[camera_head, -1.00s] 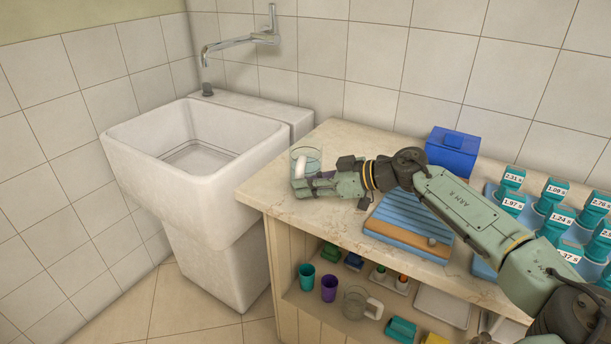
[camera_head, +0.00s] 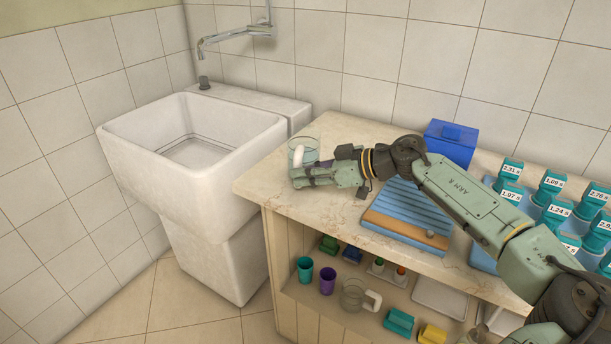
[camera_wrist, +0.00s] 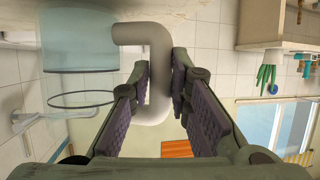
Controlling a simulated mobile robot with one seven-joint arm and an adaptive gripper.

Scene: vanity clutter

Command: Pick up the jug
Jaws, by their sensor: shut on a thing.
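The jug (camera_head: 309,147) is clear glass with a pale handle (camera_head: 298,157), at the left back part of the countertop beside the sink. My gripper (camera_head: 303,176) reaches it from the front right and is shut on the handle. In the wrist view the handle (camera_wrist: 157,42) passes between the fingers of my gripper (camera_wrist: 160,82), and the clear body of the jug (camera_wrist: 80,45) is at upper left. My arm partly hides the jug's lower part in the head view. I cannot tell whether its base touches the counter.
The white sink (camera_head: 250,140) is left of the counter (camera_head: 262,186). A blue ribbed board (camera_head: 410,205), a blue box (camera_head: 450,142) and several teal labelled blocks (camera_head: 550,185) stand to the right. A similar glass jug (camera_head: 353,294) and cups are on the shelf below.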

